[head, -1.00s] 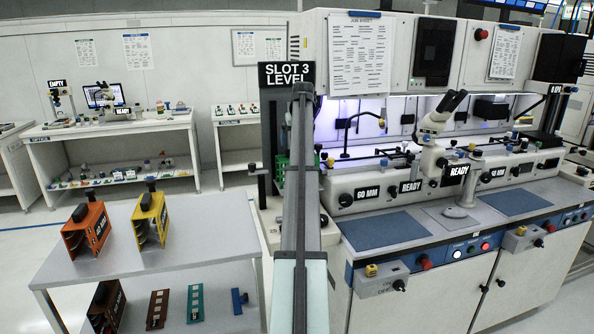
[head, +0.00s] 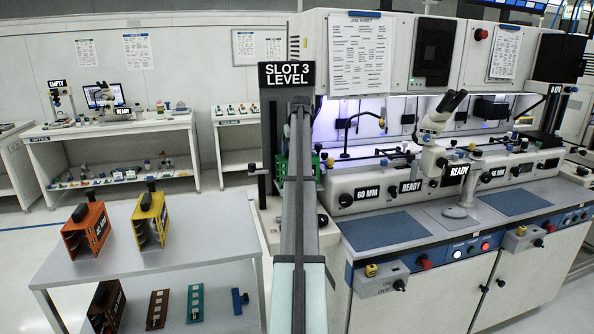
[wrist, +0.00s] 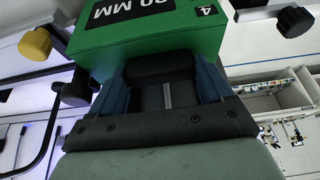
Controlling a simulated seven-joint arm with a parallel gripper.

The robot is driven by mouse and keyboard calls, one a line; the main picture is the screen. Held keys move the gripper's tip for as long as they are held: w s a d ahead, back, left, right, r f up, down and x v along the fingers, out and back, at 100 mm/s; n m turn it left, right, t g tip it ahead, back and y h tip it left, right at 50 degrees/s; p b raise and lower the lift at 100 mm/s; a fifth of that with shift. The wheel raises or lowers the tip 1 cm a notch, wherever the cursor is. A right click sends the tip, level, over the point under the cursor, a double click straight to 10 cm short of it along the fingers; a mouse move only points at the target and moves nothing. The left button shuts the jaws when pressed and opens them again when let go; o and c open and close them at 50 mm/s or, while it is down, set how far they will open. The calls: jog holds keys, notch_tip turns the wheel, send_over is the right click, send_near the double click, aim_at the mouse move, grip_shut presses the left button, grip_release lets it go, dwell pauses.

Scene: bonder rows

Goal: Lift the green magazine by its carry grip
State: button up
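The green magazine (wrist: 150,32) fills the top of the wrist view, with a white-on-black "80 MM" style label and a "4" tag on it. Its black carry grip (wrist: 160,64) lies between the two blue-padded fingers of my gripper (wrist: 163,84). The fingers stand wide apart, one on each side of the grip. No clear gap shows, but I cannot tell whether they press on it. In the head view, bits of the green magazine (head: 281,168) show beside my arm, below the "SLOT 3 LEVEL" sign (head: 287,75); my arm hides most of it and the gripper.
The bonder bench (head: 440,232) with a microscope (head: 437,130) stands to the right. Knobs, one yellow (wrist: 35,43), lie close beside the green magazine.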

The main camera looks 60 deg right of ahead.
jog(key=c, duration=1)
jog(key=shift+c, duration=0.2)
jog(key=shift+r, duration=0.1)
